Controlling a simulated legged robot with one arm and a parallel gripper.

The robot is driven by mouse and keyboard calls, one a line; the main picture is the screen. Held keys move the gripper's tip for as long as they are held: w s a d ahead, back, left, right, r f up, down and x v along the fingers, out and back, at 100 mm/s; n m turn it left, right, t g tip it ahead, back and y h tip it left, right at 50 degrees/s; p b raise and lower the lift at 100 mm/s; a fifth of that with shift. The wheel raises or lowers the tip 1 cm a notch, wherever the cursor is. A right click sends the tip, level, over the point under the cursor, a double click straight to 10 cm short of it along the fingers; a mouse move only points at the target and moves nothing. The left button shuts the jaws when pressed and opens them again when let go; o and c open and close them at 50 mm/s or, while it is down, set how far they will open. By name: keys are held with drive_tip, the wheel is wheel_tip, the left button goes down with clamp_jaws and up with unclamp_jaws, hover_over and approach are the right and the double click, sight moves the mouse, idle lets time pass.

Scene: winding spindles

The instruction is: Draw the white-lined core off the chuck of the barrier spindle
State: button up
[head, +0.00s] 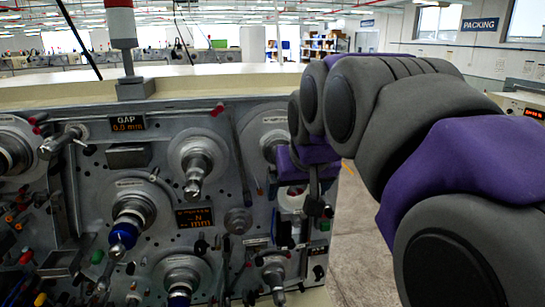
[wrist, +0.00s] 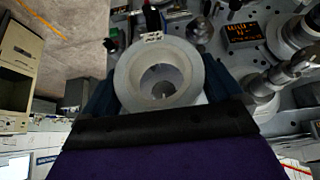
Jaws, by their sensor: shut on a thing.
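A pale, white-lined core (wrist: 128,76) fills the middle of the wrist view, seen end-on as a thick ring. My gripper (wrist: 160,88) is shut on it, with a dark blue finger on each side. Grey metal shows through the bore; I cannot tell whether it is the chuck or the panel behind. In the head view my gripper (head: 305,190) is at the right end of the machine front, beside a white patch of the core (head: 291,201). My arm and gripper hide most of the core and any spindle behind it there.
The machine panel (head: 150,185) carries several other spindles, including one with a blue end (head: 123,235), and knobs close below my gripper. An orange-lit display (head: 195,217) is left of it. Open floor (head: 362,250) lies right of the machine.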

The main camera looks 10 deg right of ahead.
drive_tip(key=s+b, duration=0.2)
drive_tip(key=s, duration=1)
idle(0.9)
drive_tip(key=shift+s, duration=0.1)
